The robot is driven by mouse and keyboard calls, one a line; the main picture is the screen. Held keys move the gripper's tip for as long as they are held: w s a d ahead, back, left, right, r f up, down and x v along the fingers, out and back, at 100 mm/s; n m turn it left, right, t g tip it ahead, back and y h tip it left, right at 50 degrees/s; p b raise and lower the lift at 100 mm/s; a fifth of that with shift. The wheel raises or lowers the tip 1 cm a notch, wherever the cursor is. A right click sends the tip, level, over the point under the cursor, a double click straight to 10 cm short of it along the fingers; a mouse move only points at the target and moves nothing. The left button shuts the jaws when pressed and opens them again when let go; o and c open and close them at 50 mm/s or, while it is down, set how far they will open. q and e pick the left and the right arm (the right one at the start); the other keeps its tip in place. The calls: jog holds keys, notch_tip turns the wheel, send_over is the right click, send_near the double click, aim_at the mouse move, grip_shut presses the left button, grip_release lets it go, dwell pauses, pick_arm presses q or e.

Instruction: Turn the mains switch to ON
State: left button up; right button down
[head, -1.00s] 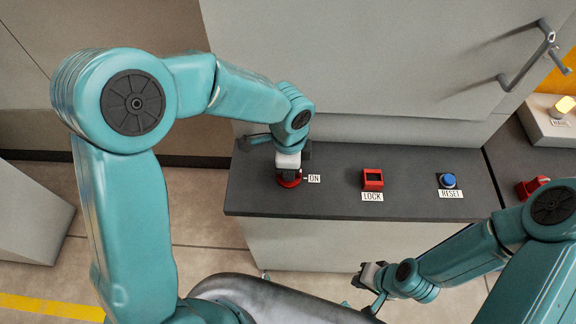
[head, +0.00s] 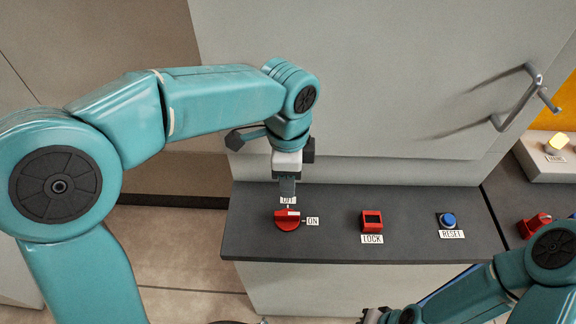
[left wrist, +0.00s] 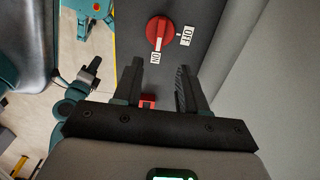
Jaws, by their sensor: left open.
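The mains switch (head: 288,220) is a red rotary knob on the dark console top. Its OFF label (head: 288,200) is behind it and its ON label (head: 313,221) is to its right. In the left wrist view the knob (left wrist: 158,32) has its bar and white mark pointing toward the ON label (left wrist: 155,57). My left gripper (head: 287,194) is open and empty, above and just behind the knob, apart from it. Its two fingers (left wrist: 157,78) show spread in the wrist view. My right gripper (head: 373,315) is at the bottom edge, partly cut off; its jaws are unclear.
A red LOCK block (head: 371,220) and a blue RESET button (head: 447,220) stand on the console to the right of the switch. A tall grey cabinet panel (head: 400,80) with a bar handle (head: 518,100) rises behind. The console's front strip is clear.

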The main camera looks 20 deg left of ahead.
pick_arm(q)
notch_tip(320, 180, up, 3)
jog(key=shift+r, duration=0.1)
dwell(0.6)
